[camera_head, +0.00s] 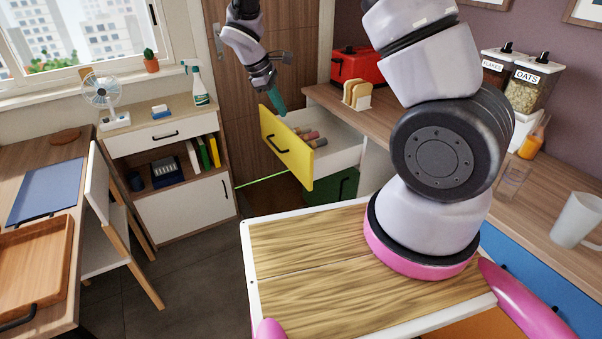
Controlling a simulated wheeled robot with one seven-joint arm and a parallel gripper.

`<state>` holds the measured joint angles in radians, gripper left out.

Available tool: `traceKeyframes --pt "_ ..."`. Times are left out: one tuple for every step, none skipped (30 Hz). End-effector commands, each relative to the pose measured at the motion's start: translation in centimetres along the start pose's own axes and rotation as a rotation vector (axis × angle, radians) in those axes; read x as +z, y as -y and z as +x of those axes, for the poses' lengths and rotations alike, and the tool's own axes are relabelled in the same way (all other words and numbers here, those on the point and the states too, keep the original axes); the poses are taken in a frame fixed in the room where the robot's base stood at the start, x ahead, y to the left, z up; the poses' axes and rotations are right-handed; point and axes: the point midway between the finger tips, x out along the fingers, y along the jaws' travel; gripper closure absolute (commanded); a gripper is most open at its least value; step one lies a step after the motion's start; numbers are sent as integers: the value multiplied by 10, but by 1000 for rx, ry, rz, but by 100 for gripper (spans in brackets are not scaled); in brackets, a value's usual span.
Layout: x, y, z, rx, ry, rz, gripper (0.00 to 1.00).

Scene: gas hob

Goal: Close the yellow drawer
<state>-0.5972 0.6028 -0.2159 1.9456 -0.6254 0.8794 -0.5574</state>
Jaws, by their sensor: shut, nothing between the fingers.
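The yellow drawer (286,150) stands pulled out from the counter on the right, in the middle of the head view. Its front is yellow with a dark handle (278,144), and several small rolled or stick-like items (311,137) lie inside. My gripper (277,102) hangs above the drawer's front, at its far left upper corner, with teal fingertips pointing down. The fingers look shut with nothing between them. I cannot tell whether the fingertips touch the drawer front.
A green drawer (334,188) sits below the yellow one. A wooden-topped surface (340,262) lies in front. A white cabinet (186,207) and a chair (112,220) stand left. The counter (400,118) holds a red toaster (357,65) and a toast rack (356,94).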

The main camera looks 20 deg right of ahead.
Motion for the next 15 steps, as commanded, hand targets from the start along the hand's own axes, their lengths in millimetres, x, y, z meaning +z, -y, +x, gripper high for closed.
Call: traceKeyframes --pt "-16 8 22 19 42 -85 100" --pt "-24 11 33 32 65 -134 100" --pt "-34 16 49 49 95 -201 100" --pt "-41 20 60 63 118 -250 100" --pt "-48 24 72 76 141 -301 100" --pt "-57 30 88 93 171 -367 100" --pt "-63 33 99 106 192 -415 100" --pt "-68 37 109 117 213 -460 100" --pt "-74 42 123 132 239 -518 100" --pt "-78 46 132 142 257 -557 100" --pt "-82 49 140 152 274 -594 100" --pt "-86 53 150 162 293 -636 100" --pt "-89 55 156 170 306 -664 100" --pt "-91 57 162 176 316 -688 100" --pt "-93 59 168 183 328 -714 100"
